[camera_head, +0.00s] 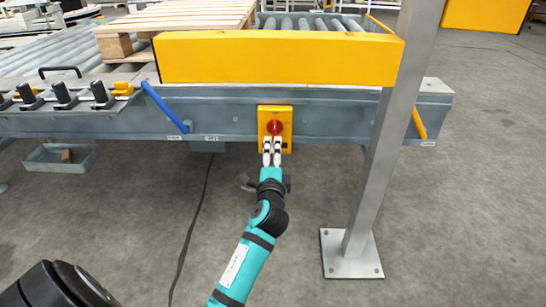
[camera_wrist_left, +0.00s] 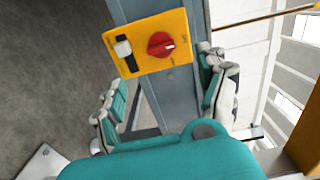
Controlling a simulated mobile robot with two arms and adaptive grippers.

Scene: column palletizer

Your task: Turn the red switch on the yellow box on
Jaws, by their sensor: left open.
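The yellow box (camera_head: 289,112) is mounted on the side of the grey conveyor frame and carries a round red switch (camera_head: 275,127). In the left wrist view, the box (camera_wrist_left: 176,23) appears tilted, with the red switch (camera_wrist_left: 161,45) showing a small pale mark on its knob. A white and black part (camera_wrist_left: 124,50) shows beside the switch. My left gripper (camera_head: 273,149) is just in front of and below the switch in the head view, covering the box's lower part. Its open fingers (camera_wrist_left: 167,88) are spread wide in the wrist view, with nothing between them. Contact with the switch cannot be told.
A grey metal post (camera_head: 385,150) with a floor plate (camera_head: 351,255) stands right of my left arm. A yellow beam (camera_head: 280,57) runs above the box. A blue lever (camera_head: 165,107) is to the left. A dark cable (camera_head: 190,235) lies on open floor.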

